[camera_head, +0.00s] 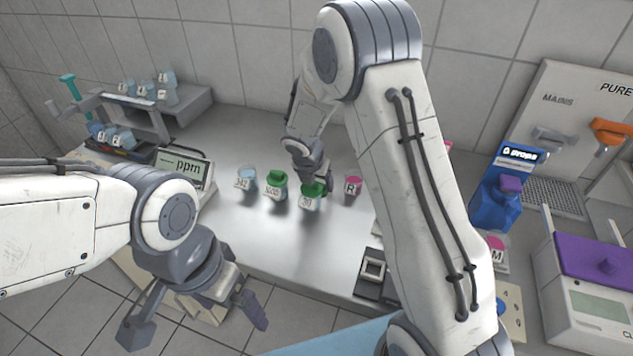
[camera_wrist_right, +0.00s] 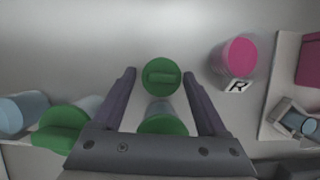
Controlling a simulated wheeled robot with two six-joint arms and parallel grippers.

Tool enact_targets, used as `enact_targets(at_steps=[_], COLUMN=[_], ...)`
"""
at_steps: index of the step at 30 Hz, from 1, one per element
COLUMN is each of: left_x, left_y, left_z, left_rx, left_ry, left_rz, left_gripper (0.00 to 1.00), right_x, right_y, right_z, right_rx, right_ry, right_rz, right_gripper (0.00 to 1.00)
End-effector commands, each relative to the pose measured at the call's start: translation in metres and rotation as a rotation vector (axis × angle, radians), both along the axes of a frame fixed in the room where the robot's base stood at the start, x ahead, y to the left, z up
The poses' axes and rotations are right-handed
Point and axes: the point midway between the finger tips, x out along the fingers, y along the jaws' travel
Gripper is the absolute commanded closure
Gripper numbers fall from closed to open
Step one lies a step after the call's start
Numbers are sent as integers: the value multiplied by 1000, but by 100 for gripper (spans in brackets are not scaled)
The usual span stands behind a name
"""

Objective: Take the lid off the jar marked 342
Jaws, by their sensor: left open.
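The leftmost jar (camera_head: 246,179) is pale blue, its label seems to read 342, and no green lid shows on it. It also shows at the left of the right wrist view (camera_wrist_right: 18,113). Two jars beside it have green lids: the middle jar (camera_head: 276,185) and the right jar (camera_head: 310,198). In the right wrist view, a green lid with a bar handle (camera_wrist_right: 160,77) appears to lie on the counter beyond the right jar. My right gripper (camera_wrist_right: 160,82) is open, fingers apart on either side of that lid. My left gripper (camera_head: 205,322) is open and empty at the front.
A pink-lidded jar marked R (camera_head: 353,187) stands right of the green-lidded jars. A ppm meter (camera_head: 184,170) and a rack (camera_head: 140,105) with small jars are at the left. A blue dispenser (camera_head: 497,192) and a purple-topped box (camera_head: 592,285) are at the right.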

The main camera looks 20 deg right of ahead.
Motion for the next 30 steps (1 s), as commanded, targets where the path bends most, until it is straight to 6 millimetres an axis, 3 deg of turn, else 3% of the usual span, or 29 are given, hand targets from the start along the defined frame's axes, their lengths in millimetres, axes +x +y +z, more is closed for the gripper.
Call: enact_targets(at_steps=[8,21,30], left_x=[0,0,0], left_y=[0,0,0], left_z=[4,19,21], left_rx=[0,0,0], left_ry=[0,0,0], left_rz=[0,0,0], left_gripper=[0,0,0], right_x=[-1,-28,-37], right_y=[2,22,28], right_z=[11,92,114], right_rx=[1,1,0], right_ry=[-3,-3,0], right_rz=[0,1,0], right_gripper=[25,25,25])
